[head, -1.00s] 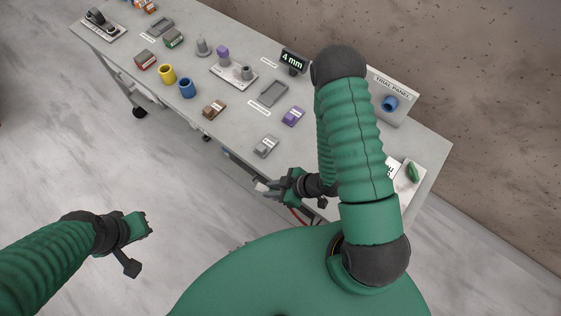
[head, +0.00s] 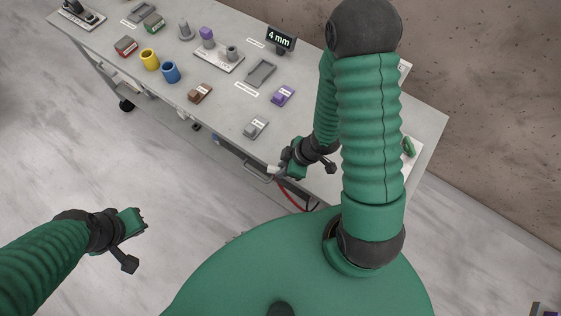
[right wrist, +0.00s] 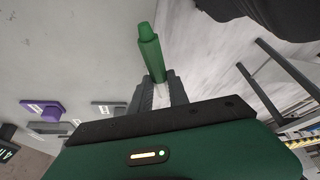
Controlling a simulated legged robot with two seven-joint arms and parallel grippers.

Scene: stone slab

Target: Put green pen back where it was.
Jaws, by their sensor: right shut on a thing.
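The green pen (right wrist: 150,50) shows in the right wrist view, sticking out beyond the fingertips. My right gripper (right wrist: 160,92) is shut on its lower part. In the head view my right gripper (head: 280,169) is at the front edge of the slab-topped table, and the pen cannot be made out there. My left gripper (head: 138,222) is over the floor at the left, away from the table; whether its jaws are open is unclear.
The grey table (head: 225,100) bears a grey block (head: 255,128), purple block (head: 283,95), brown block (head: 200,93), grey tray (head: 262,73), blue cup (head: 171,72), yellow cup (head: 150,59) and "4 mm" display (head: 280,40). A green item (head: 408,146) is partly behind my right arm.

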